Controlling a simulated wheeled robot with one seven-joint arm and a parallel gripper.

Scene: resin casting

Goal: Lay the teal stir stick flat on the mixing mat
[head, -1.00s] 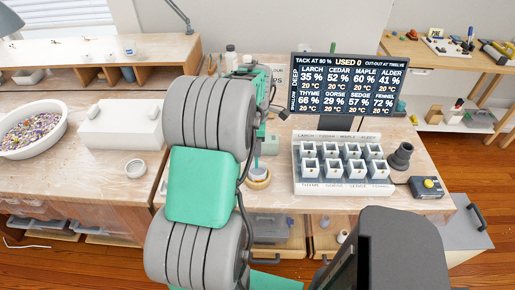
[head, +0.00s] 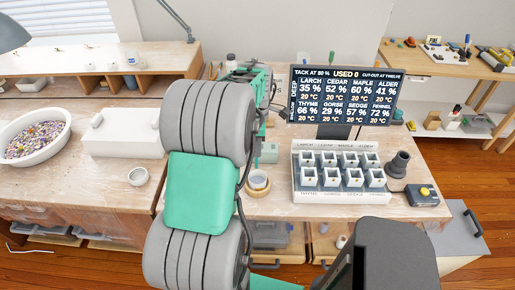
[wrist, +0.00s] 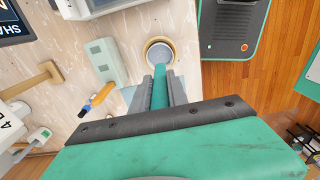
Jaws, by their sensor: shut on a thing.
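My gripper (wrist: 160,88) shows in the wrist view, its dark fingers closed on the teal stir stick (wrist: 160,84). The stick points towards a round cup with a tan rim (wrist: 160,52), just beyond the fingertips. I cannot tell whether the stick's tip is inside the cup or above it. A pale bluish patch (wrist: 129,93) shows left of the fingers, mostly hidden; it may be the mixing mat, but I cannot tell.
A white rack of small cups (head: 340,190) stands right of the cup, below a display (head: 343,95). A pale green box (head: 268,153) is behind the cup. An orange-handled tool (wrist: 101,95) lies nearby. A white box (head: 122,144) and bowl (head: 35,135) are left.

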